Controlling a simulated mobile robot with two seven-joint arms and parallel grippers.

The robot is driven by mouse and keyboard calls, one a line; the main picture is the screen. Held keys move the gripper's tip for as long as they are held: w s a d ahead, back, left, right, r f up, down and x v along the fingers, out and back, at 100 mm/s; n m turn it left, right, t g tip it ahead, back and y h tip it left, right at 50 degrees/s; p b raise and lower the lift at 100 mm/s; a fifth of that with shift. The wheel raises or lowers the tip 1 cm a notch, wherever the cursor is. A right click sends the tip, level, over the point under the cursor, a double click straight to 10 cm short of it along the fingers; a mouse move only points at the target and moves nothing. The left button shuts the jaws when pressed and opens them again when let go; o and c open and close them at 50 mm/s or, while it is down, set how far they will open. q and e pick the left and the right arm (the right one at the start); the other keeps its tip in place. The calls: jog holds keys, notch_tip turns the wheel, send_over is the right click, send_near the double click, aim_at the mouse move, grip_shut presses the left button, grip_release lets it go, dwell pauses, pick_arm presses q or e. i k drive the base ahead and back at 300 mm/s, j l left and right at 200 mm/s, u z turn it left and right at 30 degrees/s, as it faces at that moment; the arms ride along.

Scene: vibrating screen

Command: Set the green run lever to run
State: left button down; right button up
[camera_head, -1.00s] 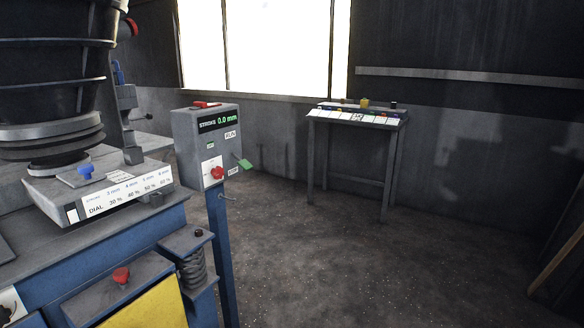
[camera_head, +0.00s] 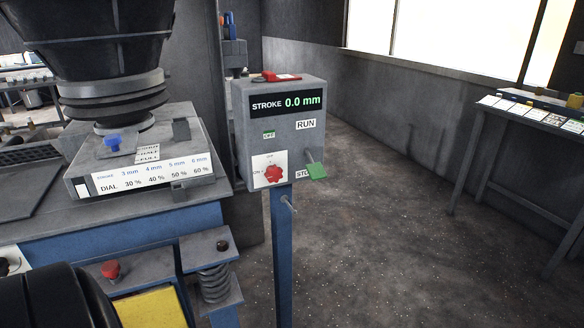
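The green run lever (camera_head: 316,170) sticks out from the right part of the grey control box (camera_head: 243,135). The box's display (camera_head: 286,102) reads STROKE 0.0 mm. A red rotary knob (camera_head: 274,174) sits on a white plate at the box's lower left. A dark rounded part, likely of my own arm, shows at the bottom left. Neither gripper is in view.
The box stands on a blue post (camera_head: 283,250). The screen machine with its dial plate (camera_head: 150,182), blue knob (camera_head: 112,142) and spring (camera_head: 213,284) fills the left. A side table (camera_head: 535,117) stands at the right. The floor (camera_head: 390,240) between is clear.

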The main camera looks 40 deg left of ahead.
aim_at(316, 170)
jog(key=i+j+u, duration=0.15)
jog(key=i+u, duration=0.15)
jog(key=i, duration=0.15)
jog(key=i+u, duration=0.25)
jog(key=i, duration=0.2)
